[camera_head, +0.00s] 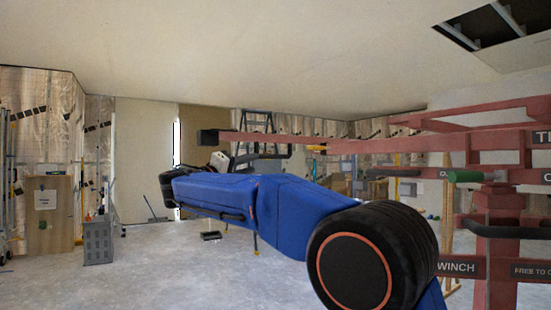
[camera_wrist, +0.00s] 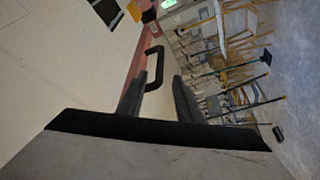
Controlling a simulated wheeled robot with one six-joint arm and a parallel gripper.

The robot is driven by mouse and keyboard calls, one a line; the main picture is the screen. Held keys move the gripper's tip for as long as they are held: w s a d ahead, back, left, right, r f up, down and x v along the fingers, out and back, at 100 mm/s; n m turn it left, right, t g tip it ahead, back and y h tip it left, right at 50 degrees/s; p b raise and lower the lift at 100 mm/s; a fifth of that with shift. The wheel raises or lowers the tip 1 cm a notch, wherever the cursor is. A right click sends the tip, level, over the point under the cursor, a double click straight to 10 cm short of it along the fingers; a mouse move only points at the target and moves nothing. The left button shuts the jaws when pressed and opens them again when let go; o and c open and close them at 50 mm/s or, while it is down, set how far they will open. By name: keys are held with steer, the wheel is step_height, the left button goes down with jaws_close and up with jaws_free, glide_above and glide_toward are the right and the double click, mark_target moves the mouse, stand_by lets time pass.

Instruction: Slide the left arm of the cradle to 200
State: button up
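The cradle's left arm is probably the long red beam (camera_head: 265,138) running across the middle of the head view, with a black block at its left end. A black U-shaped handle (camera_head: 289,151) hangs by this beam; it also shows in the wrist view (camera_wrist: 158,62). My gripper (camera_wrist: 158,78) is open, with its two dark fingers apart and the handle ahead of and between their tips. Contact cannot be told. In the head view my gripper's grey body is left of the handle.
The red lift frame (camera_head: 497,240) stands at the right, with a green grip (camera_head: 465,176) and a WINCH label (camera_head: 457,267). A ladder (camera_head: 256,124) stands behind the beam. A grey bin (camera_head: 98,242) and a wooden cabinet (camera_head: 50,215) are at left. Floor at lower left is clear.

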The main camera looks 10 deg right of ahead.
mark_target(274, 156)
steer(key=x, duration=1.3)
steer(key=shift+w+d, duration=0.15)
jaws_close()
